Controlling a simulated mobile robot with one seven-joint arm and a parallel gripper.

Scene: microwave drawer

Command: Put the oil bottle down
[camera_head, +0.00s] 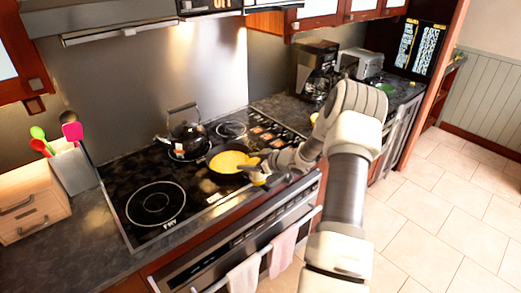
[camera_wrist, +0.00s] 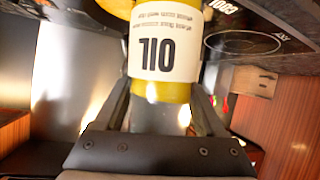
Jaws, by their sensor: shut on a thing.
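My gripper (camera_head: 263,170) is over the front right part of the cooktop, beside the frying pan. In the wrist view it is shut on the oil bottle (camera_wrist: 165,45), with one finger on each side. The bottle is yellow with a white label whose word OIL appears upside down there. The top of the bottle is cut off by the picture edge. In the head view only a small pale and yellow part of the bottle (camera_head: 258,180) shows by the fingers. Whether it touches the surface below cannot be told.
The dark pan with yellow contents (camera_head: 230,162) and a kettle (camera_head: 186,136) stand on the black cooktop (camera_head: 122,188). A utensil holder (camera_head: 74,170) and wooden box (camera_head: 28,205) are at left. A coffee maker (camera_head: 316,68) is behind. The front left burner is clear.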

